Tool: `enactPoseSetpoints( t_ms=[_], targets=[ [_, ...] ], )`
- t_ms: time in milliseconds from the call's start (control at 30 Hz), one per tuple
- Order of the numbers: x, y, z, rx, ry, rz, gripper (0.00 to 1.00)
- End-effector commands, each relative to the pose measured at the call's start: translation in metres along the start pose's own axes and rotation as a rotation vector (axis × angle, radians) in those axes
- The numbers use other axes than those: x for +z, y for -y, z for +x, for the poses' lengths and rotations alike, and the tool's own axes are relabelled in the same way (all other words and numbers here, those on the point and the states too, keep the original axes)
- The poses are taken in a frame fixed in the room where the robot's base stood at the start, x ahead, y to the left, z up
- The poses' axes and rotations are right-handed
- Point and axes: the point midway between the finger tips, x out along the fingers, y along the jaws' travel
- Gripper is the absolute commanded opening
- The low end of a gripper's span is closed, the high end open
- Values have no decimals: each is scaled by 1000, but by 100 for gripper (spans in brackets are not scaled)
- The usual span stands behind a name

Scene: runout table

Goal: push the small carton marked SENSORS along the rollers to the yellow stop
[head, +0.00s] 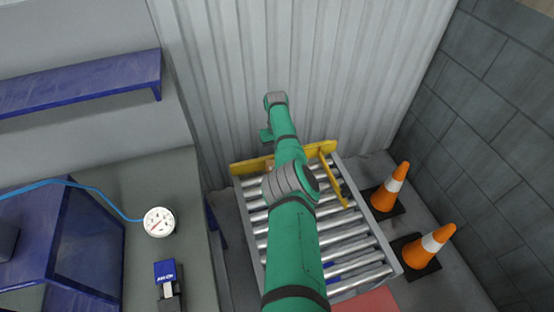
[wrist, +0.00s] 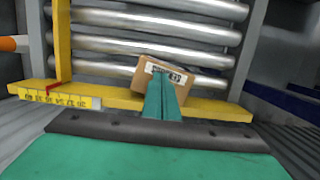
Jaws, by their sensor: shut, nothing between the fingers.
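The small brown carton (wrist: 184,88) shows in the wrist view with a white label, whose print is too blurred to read fully. It sits slightly turned at the yellow stop (wrist: 110,98), overlapping its edge in the picture; I cannot tell if they touch. The stop also shows in the head view (head: 248,167) across the far end of the rollers. My gripper (wrist: 163,78) is shut and empty, its fingers in front of the carton and hiding part of it. Contact between them is unclear. In the head view my arm hides most of the carton.
The rollers (head: 254,217) run toward the yellow stop, with a yellow guide bar (head: 334,180) on the right. Two orange cones (head: 388,187) stand right of them, by the block wall. A bench with a gauge (head: 159,222) is at left. A corrugated wall (head: 345,60) stands behind.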

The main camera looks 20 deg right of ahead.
Motion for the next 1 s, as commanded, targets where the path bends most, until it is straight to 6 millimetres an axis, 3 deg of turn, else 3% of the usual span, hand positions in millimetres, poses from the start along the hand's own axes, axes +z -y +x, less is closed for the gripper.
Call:
enactPoseSetpoints(
  t_ms=[33, 267, 667, 1000],
  targets=[
    [1, 2, 10, 0, 3, 0, 0],
    [-1, 11, 10, 3, 3, -12, 0],
    [0, 10, -11, 1, 0, -12, 0],
    [0, 8, -67, 1, -3, -9, 0]
  ],
)
